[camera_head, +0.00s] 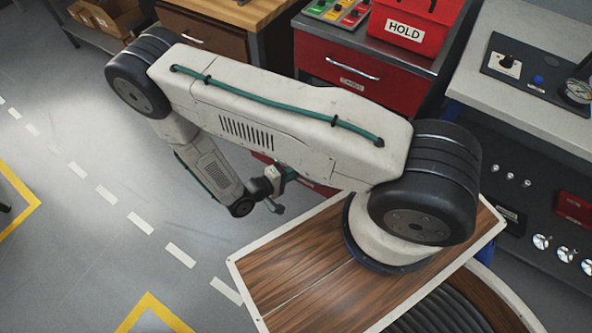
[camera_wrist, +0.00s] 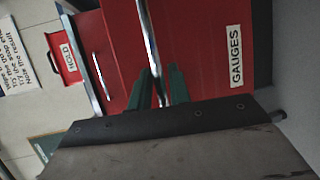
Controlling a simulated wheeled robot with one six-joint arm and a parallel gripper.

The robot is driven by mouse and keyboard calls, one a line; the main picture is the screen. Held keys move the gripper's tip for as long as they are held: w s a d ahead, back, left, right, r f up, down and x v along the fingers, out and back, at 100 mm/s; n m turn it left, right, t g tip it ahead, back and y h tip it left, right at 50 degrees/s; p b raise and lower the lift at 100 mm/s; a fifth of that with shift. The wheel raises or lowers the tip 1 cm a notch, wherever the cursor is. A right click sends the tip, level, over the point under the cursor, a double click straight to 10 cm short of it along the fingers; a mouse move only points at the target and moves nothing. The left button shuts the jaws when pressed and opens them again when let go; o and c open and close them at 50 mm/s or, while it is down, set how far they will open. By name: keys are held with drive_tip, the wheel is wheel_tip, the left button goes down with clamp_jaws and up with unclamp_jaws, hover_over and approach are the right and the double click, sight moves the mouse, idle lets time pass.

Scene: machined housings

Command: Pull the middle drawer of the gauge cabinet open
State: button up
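In the wrist view, a red drawer front (camera_wrist: 205,45) with a "GAUGES" label (camera_wrist: 236,56) fills the middle. Its metal bar handle (camera_wrist: 147,35) runs down the picture. The two green fingers of my gripper (camera_wrist: 160,85) stand close on either side of this bar and appear shut on it. In the head view, my gripper (camera_head: 284,174) is low at the front of the red gauge cabinet (camera_head: 325,60). My arm hides most of the cabinet's lower front. The top drawer's handle (camera_head: 353,68) shows above the arm. How far the held drawer is out cannot be told.
A red "HOLD" box (camera_head: 405,30) and a tray of coloured parts (camera_head: 338,11) stand on the cabinet. A wooden-topped bench (camera_head: 225,10) is to its left, and a grey test bench (camera_head: 530,90) to its right. The floor at left is clear.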

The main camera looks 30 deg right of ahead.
drive_tip(key=v, duration=0.7)
drive_tip(key=shift+a, duration=0.4)
drive_tip(key=shift+r, duration=0.1)
